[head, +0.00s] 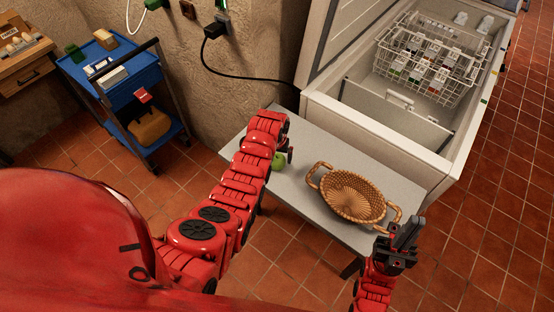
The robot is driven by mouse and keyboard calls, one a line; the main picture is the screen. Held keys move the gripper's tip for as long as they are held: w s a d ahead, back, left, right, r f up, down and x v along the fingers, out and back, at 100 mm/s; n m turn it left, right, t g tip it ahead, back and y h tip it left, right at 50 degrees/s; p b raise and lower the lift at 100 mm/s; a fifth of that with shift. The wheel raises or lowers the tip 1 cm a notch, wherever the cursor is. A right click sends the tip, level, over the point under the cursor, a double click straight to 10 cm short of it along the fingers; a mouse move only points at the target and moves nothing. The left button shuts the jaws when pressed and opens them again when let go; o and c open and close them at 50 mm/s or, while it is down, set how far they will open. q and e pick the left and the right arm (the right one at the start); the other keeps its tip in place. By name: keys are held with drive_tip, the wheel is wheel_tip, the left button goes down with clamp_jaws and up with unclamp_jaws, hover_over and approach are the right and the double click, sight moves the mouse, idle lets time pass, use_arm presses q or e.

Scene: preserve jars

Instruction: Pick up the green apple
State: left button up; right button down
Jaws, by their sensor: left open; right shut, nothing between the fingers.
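The green apple (279,162) sits on the grey table near its left end, partly hidden behind my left arm. My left gripper (290,152) is open, right by the apple at its upper right; whether it touches the apple cannot be told. My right gripper (405,235) is shut and empty, near the table's right end, by the basket's right handle.
A two-handled wicker basket (352,194) stands empty on the grey table (305,150). Behind it is an open chest freezer (380,128) with a wire basket (432,62) of goods. A blue cart (125,85) stands at left.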

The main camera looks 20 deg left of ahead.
sight(277, 157)
use_arm(q)
drive_tip(key=shift+w+f+p, duration=0.1)
drive_tip(key=shift+f+p, duration=0.25)
drive_tip(key=shift+f, duration=0.1)
drive_tip(key=shift+w+a+f, duration=0.1)
drive_tip(key=shift+w+f, duration=0.05)
drive_tip(key=shift+f, duration=1.15)
drive_tip(key=c, duration=1.3)
